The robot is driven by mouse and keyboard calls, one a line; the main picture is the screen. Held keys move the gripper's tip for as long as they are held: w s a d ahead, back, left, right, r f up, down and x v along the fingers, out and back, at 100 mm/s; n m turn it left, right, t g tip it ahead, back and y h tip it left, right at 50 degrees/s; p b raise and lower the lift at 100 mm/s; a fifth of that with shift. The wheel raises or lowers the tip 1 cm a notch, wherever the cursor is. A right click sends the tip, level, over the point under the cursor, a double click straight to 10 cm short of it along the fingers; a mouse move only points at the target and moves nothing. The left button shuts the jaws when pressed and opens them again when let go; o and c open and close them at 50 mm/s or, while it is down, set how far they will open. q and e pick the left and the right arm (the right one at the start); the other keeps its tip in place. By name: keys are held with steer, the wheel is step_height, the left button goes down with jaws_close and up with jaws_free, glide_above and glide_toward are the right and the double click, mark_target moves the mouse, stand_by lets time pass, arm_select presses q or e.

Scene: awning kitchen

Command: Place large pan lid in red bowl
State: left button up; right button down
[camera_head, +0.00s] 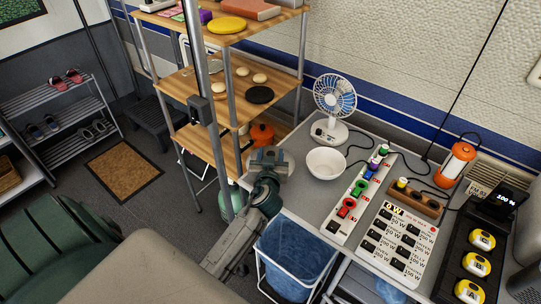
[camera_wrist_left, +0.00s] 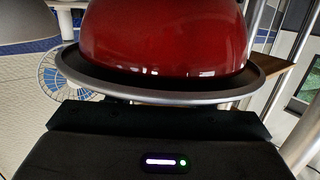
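A red bowl (camera_wrist_left: 165,35) fills the top of the left wrist view, where the scene appears upside down. The pan lid, a dark disc with a metallic rim (camera_wrist_left: 160,93), lies across the bowl's mouth side; I cannot tell if it rests fully on the bowl. My right gripper is not in view.
A white bowl (camera_head: 326,163) and a fan (camera_head: 335,97) stand just right of my left gripper. A power strip (camera_head: 358,200) and control panel (camera_head: 397,240) fill the table farther right.

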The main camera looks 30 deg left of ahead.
arm_select(q)
steer(key=shift+r, duration=0.1)
steer(key=shift+r+p, duration=0.25)
steer(key=shift+p, duration=0.2)
steer(key=shift+s+d+f, duration=0.15)
steer(key=shift+s+d, duration=0.05)
steer(key=shift+s, duration=0.1)
steer(key=b+v, duration=0.3)
steer(key=v, duration=0.8)
steer(key=shift+r, duration=0.25)
steer(key=shift+s, duration=0.15)
